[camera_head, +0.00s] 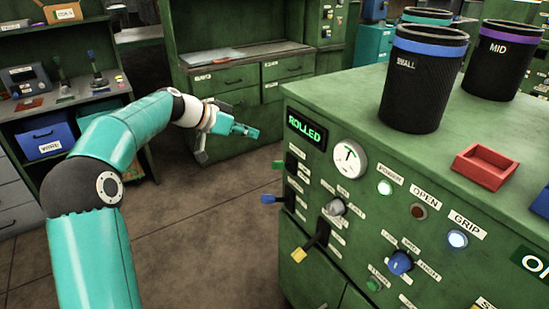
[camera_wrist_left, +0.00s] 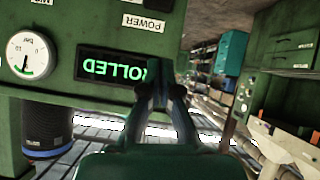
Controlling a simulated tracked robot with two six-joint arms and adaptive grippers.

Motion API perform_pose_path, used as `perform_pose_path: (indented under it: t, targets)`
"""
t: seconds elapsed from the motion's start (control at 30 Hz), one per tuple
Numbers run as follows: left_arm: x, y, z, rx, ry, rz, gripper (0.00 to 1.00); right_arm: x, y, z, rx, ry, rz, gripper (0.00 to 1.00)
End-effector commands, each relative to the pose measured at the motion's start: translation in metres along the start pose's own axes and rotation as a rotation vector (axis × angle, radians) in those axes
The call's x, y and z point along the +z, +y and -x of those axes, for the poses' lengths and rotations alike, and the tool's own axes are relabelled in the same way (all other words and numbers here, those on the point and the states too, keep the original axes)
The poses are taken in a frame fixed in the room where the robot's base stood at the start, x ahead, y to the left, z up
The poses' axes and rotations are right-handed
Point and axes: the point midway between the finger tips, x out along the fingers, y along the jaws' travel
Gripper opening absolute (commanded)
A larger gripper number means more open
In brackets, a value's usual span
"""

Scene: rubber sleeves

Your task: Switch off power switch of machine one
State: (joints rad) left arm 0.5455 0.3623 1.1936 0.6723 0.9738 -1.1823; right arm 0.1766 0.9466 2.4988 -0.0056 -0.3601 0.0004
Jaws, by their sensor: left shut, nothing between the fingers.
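The green machine (camera_head: 330,230) stands at the right with a lit display (camera_head: 307,131) reading ROLLED. In the upside-down left wrist view, a POWER label (camera_wrist_left: 143,22) is beside the ROLLED display (camera_wrist_left: 110,68). In the head view, levers with a green handle (camera_head: 278,165), a blue handle (camera_head: 268,198) and a yellow handle (camera_head: 298,255) stick out of the panel; I cannot tell which is the power switch. My left gripper (camera_head: 247,131) is shut and empty, left of the display and apart from the panel. Its fingers (camera_wrist_left: 163,92) overlap the display's edge in the wrist view. My right gripper is out of view.
The panel also carries a gauge (camera_head: 349,158), a blue knob (camera_head: 400,262) and lamps. Black bins marked SMALL (camera_head: 420,90) and MID (camera_head: 505,65) and a red tray (camera_head: 484,166) stand on top. Open floor (camera_head: 190,240) lies left of the machine.

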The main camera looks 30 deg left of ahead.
Motion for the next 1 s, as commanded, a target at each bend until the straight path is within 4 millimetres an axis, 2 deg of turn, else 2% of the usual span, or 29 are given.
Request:
perform_pose_path:
  t: [0.3,0.47,0.67,0.97,1.0]
  targets:
    - [0.001,0.000,-0.002,0.002,-0.003,0.001,0.00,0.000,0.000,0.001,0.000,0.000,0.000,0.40]
    - [0.001,0.001,-0.013,0.005,-0.004,0.003,0.00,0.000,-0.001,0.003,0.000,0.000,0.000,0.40]
    - [0.000,0.002,-0.045,0.006,-0.006,0.003,0.00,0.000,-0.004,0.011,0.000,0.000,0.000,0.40]
    - [0.000,0.002,-0.105,0.004,-0.005,0.003,0.00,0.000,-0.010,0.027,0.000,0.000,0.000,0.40]
    - [0.011,0.000,-0.104,0.001,-0.006,0.006,0.00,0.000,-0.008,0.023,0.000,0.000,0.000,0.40]
